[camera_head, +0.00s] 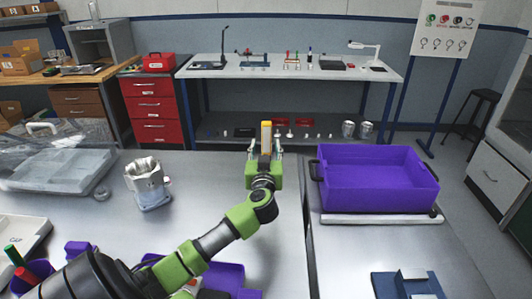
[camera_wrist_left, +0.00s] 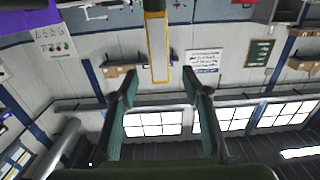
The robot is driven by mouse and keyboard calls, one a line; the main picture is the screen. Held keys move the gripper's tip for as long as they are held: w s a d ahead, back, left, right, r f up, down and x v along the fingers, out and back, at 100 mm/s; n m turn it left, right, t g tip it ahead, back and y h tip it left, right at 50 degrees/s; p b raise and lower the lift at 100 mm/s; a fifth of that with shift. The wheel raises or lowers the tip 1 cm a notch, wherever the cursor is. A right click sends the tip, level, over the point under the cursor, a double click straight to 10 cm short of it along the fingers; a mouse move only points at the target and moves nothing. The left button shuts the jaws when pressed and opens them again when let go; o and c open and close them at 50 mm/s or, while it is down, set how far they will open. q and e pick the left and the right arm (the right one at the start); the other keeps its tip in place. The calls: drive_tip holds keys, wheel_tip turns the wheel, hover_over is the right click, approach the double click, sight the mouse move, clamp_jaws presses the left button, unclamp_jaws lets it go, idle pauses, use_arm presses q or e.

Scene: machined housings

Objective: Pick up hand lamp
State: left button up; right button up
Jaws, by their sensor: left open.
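The hand lamp (camera_head: 266,136) appears to be the slim, upright yellow-orange bar near the back edge of the metal worktop. It also shows in the left wrist view (camera_wrist_left: 157,48), coming in from the top edge, with a pale front face. My left gripper (camera_head: 265,147) points toward the back of the room, its two fingers apart on either side of the lamp in the head view. In the left wrist view the fingertips are spread, and the lamp's end lies between them, with gaps on both sides. The lamp's lower part is hidden by the gripper. My right gripper is not seen.
A purple crate (camera_head: 375,205) stands right of my left gripper. A metal housing (camera_head: 148,184) and a clear plastic bin (camera_head: 60,160) are on the left. Purple trays (camera_head: 225,277) lie at the front. The worktop between housing and gripper is clear.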

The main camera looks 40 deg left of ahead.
sight(267, 139)
use_arm(q)
drive_tip(key=x, duration=0.2)
drive_tip(key=f+x, duration=0.1)
drive_tip(key=x, duration=0.2)
drive_tip(key=b+x, duration=0.1)
drive_tip(key=x, duration=0.2)
drive_tip(key=shift+w+a+f, duration=0.1)
drive_tip(key=shift+w+f, duration=0.1)
drive_tip(key=shift+s+r, duration=0.1)
clamp_jaws()
